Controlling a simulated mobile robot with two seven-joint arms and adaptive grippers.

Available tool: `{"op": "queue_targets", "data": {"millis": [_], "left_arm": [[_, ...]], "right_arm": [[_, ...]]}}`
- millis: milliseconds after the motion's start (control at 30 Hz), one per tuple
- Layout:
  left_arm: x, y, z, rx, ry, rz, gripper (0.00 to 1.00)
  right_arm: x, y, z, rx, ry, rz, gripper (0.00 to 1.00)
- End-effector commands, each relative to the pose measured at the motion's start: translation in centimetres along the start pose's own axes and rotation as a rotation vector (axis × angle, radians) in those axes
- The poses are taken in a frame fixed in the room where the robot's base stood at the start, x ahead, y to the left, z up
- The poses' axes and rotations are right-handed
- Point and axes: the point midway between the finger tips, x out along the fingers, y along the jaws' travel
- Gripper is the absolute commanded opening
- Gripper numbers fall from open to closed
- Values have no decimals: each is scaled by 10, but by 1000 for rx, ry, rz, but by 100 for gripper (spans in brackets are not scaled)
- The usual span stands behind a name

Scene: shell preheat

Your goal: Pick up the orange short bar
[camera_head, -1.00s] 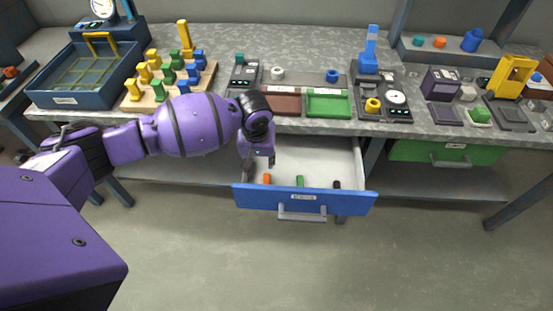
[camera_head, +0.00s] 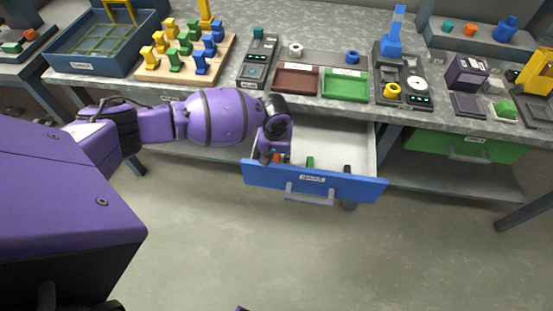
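The orange short bar (camera_head: 280,158) lies in the left part of the open blue-fronted drawer (camera_head: 345,186). It is partly hidden by my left gripper (camera_head: 268,157). The gripper points down into the drawer, right at the bar. The fingers are small and dark here, and I cannot tell whether they touch or enclose the bar. A green bar (camera_head: 310,162) lies in the middle of the drawer and a black bar (camera_head: 347,168) to its right.
Above the drawer, the worktop holds a brown tray (camera_head: 296,80) and a green tray (camera_head: 345,84). A wooden board (camera_head: 160,70) with several coloured pieces stands left. A green drawer (camera_head: 465,147) on the right is shut. The floor in front is clear.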

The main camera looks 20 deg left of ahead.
Motion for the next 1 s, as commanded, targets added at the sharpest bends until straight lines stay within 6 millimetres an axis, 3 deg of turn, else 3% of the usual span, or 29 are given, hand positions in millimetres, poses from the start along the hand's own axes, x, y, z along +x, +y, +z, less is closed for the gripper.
{"op": "queue_targets", "data": {"millis": [167, 467, 767, 867, 1000], "left_arm": [[-1, 0, -1, 0, 2, 1, 38], [-1, 0, -1, 0, 2, 1, 0], [-3, 0, -2, 0, 2, 1, 0], [-12, 0, -4, 0, 4, 2, 0], [-38, 1, -8, 0, 7, 3, 0]], "right_arm": [[0, 1, -2, -2, 3, 1, 40], [0, 1, -2, -2, 3, 1, 40], [-1, 2, -2, -2, 5, 1, 40], [-2, 2, -5, -2, 8, 2, 40], [-4, 2, -10, 0, 15, 2, 40]]}}
